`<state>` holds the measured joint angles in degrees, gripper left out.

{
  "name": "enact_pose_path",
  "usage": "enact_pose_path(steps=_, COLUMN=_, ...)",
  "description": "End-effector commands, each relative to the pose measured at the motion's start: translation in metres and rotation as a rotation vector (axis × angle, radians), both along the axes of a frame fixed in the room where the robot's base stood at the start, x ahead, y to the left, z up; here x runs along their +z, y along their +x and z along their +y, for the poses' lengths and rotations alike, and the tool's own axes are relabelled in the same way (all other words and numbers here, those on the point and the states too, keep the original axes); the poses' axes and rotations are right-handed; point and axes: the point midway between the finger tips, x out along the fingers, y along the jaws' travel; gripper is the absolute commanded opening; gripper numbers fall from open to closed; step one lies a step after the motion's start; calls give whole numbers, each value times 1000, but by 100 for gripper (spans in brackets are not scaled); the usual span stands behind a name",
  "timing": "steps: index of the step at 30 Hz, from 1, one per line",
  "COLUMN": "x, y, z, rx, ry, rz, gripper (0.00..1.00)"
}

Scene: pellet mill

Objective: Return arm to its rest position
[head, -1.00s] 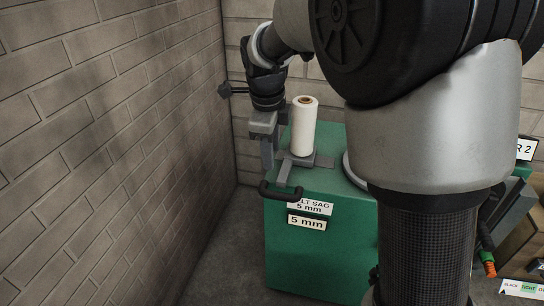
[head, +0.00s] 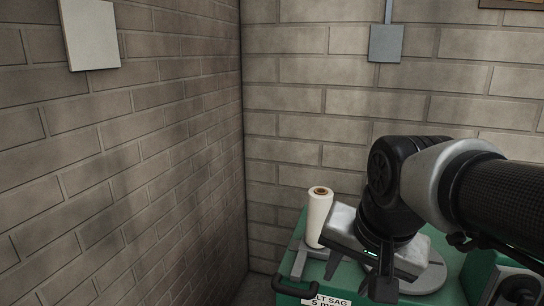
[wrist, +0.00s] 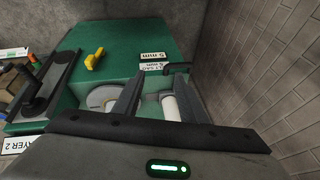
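My arm is folded at the right of the head view, with my gripper (head: 383,285) pointing down above the green cabinet. In the wrist view the two fingers of my gripper (wrist: 156,88) stand apart with nothing clasped between them, so it is open. A white roll with a brown core (head: 319,218) stands upright on the green cabinet (head: 284,287), left of my gripper and apart from it. In the wrist view the roll (wrist: 171,107) shows beyond the fingers, close to the right one and partly hidden.
Brick walls meet in the corner behind the cabinet. A grey box (head: 386,43) is on the back wall and a pale panel (head: 91,34) on the left wall. A yellow piece (wrist: 95,58) and a round pale disc (wrist: 102,97) are on the green surface.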

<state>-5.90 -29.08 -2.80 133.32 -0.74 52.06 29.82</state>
Motion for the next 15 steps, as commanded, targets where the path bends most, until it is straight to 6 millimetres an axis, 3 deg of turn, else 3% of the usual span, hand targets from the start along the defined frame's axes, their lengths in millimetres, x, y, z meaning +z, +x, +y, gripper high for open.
enact_pose_path(steps=8, x=-10, y=-54, z=-15, rx=375, ry=-221, rz=-86, gripper=38)
enact_pose_path(steps=15, x=50, y=-55, z=-15, rx=406, ry=-237, rz=-87, gripper=38)
